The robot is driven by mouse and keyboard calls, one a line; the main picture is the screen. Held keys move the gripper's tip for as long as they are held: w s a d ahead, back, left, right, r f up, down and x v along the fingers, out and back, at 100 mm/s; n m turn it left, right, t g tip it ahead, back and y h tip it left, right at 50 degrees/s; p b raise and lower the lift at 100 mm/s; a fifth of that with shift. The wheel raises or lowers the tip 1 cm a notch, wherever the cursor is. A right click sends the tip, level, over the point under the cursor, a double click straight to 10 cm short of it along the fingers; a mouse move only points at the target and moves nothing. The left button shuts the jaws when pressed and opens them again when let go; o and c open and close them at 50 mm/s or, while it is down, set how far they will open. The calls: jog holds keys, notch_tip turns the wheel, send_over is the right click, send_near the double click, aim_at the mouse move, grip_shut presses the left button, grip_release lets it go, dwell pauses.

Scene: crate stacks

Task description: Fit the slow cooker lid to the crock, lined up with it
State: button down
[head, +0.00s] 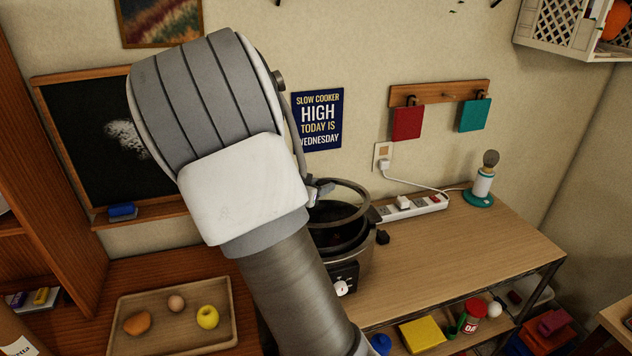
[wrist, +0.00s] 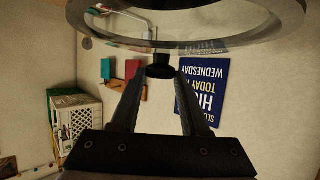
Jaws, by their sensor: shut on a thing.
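The slow cooker (head: 346,272) stands on the wooden counter, with a silver body and a front dial. My arm hides its left side. The glass lid (head: 366,208) has a dark rim and shows over the crock's opening; the lid looks raised and somewhat tilted, though its exact gap to the crock rim (head: 371,236) is hard to tell. My gripper (head: 321,190) is mostly hidden behind my wrist. In the wrist view, my gripper (wrist: 160,76) is shut on the lid's black knob (wrist: 160,69), with the clear lid (wrist: 284,20) beyond the fingertips. The crock is not visible there.
A white power strip (head: 412,207) and a lamp (head: 482,186) stand right of the cooker by the wall. A tray (head: 125,341) with food is at the left. The counter's right front is clear.

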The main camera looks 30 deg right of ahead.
jog(key=shift+r+p, duration=0.15)
jog(key=shift+p, duration=0.2)
jog(key=shift+f+b, duration=2.35)
jog(key=shift+f, duration=0.95)
jog(key=shift+f, duration=0.15)
grip_release()
jog(key=shift+a+f, duration=0.1)
jog(key=shift+p, duration=0.3)
